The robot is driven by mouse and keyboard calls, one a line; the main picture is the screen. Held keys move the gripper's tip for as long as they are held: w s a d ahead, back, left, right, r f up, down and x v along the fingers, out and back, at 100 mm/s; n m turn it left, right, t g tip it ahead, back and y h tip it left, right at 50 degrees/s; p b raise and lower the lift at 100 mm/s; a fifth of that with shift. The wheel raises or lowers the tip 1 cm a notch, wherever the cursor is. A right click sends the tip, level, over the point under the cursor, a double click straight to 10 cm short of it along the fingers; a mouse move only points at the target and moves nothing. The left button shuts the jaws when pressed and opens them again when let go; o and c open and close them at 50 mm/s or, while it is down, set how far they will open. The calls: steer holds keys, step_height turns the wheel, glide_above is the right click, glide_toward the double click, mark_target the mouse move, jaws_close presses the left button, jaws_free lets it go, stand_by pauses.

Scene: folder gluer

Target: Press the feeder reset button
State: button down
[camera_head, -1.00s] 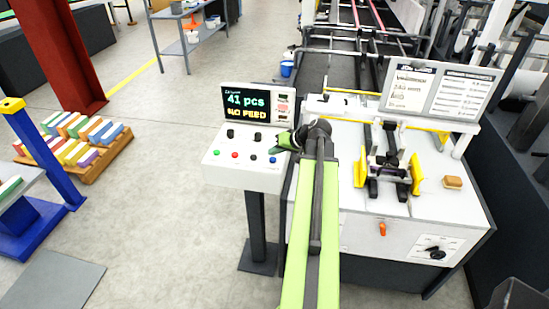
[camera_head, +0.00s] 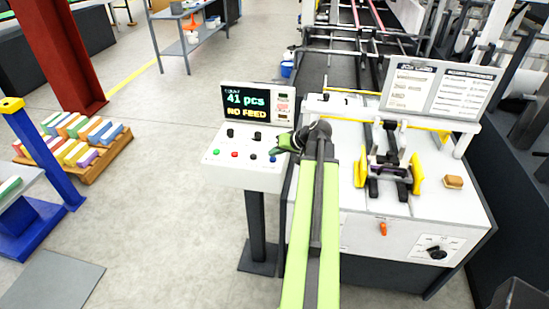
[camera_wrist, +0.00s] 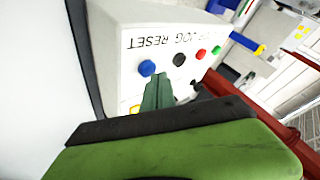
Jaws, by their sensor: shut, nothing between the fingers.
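The control box (camera_head: 225,172) stands on a dark post, with green, red, black and blue buttons in a row on its sloped face. The blue button (camera_head: 272,159) is the rightmost; in the wrist view the blue button (camera_wrist: 147,67) sits by the upside-down word RESET. The black button (camera_wrist: 179,59) is by JOG. My gripper (camera_head: 276,151) is shut and empty, its tips just above the blue button in the head view. In the wrist view the dark green fingers (camera_wrist: 160,80) end close to the blue button, on the black button's side. Whether they touch the face is unclear.
The screen (camera_head: 257,104) above the box reads 41 pcs, NO FEED. Black knobs (camera_head: 230,133) sit between the screen and the button row. The white feeder table (camera_head: 335,190) is close on the right. Open floor (camera_head: 170,200) lies left of the post.

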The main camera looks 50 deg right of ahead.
mark_target(275, 159)
steer(key=shift+f+b, duration=0.5)
stand_by(0.4)
steer(key=shift+r, duration=0.2)
steer(key=shift+r+p, duration=0.75)
steer(key=shift+p, duration=0.2)
step_height(275, 159, up, 5)
steer(key=p, duration=0.5)
steer(key=shift+r, duration=0.1)
